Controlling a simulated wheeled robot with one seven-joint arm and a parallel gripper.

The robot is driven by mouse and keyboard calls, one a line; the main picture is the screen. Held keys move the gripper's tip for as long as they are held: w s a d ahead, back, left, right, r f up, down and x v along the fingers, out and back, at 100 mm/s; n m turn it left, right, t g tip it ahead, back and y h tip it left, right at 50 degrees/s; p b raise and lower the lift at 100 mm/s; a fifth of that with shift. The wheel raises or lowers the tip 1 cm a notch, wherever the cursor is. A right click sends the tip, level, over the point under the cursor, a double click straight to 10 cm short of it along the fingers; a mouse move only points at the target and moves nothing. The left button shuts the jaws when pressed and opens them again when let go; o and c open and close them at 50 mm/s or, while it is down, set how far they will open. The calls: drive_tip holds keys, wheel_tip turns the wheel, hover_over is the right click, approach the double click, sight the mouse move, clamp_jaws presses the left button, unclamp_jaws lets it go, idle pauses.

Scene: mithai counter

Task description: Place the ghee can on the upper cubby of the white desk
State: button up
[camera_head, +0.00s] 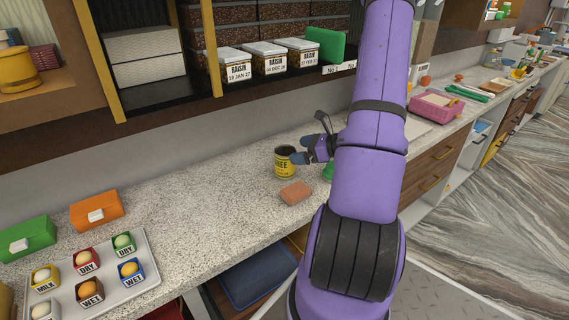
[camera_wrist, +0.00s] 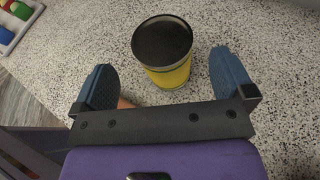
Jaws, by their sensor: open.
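The ghee can (camera_head: 284,162) is a small yellow can with a dark top, standing upright on the speckled counter. In the wrist view the can (camera_wrist: 166,66) stands just beyond and between my two blue fingertips. My gripper (camera_head: 308,150) is open and reaches toward the can from the right. In the wrist view my gripper (camera_wrist: 160,80) has its fingers wide apart, one on each side of the can, with nothing held. I cannot tell which unit is the white desk; a white cabinet with open compartments (camera_head: 456,148) stands at the right under the counter.
A brick-coloured block (camera_head: 295,192) lies close in front of the can, and something green (camera_head: 328,171) is beside my arm. A shelf with raisin boxes (camera_head: 270,62) overhangs behind. A tray (camera_head: 142,275) of sweets is at left. Counter between tray and can is clear.

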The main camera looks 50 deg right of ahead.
sight(287, 150)
drive_tip(key=shift+x, duration=3.1)
drive_tip(key=shift+d+r, duration=0.1)
drive_tip(key=shift+d, duration=0.05)
drive_tip(key=c, duration=1.4)
